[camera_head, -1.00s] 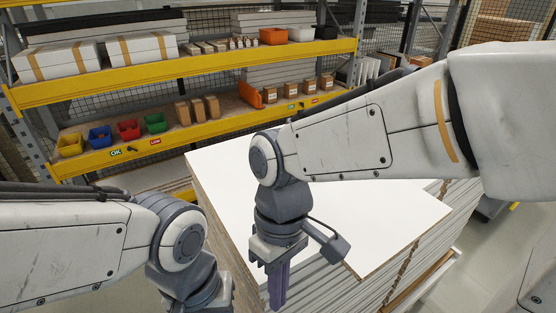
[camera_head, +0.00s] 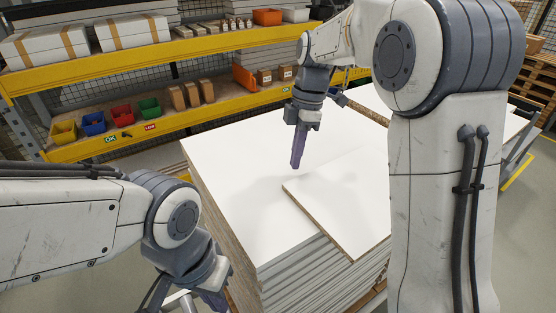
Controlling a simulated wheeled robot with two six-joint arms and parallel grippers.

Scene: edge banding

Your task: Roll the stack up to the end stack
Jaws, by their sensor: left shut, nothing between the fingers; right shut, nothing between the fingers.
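A tall stack of white-topped boards (camera_head: 235,205) stands in front of me, its layered edges showing at the front. A smaller white panel (camera_head: 345,205) lies on its right part, set at an angle with a brown front edge. My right gripper (camera_head: 298,163) is shut and empty, pointing down over the back middle of the stack, apparently just above the top. My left gripper (camera_head: 214,302) is low at the bottom edge, left of the stack's near side, shut and partly cut off. More white boards (camera_head: 372,98) show behind my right arm, which hides much of that side.
A yellow-beamed shelf (camera_head: 200,47) with boxes and coloured bins (camera_head: 93,124) stands along the back left. Wooden pallets (camera_head: 538,85) are at the far right. Grey floor (camera_head: 535,200) is clear at the right.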

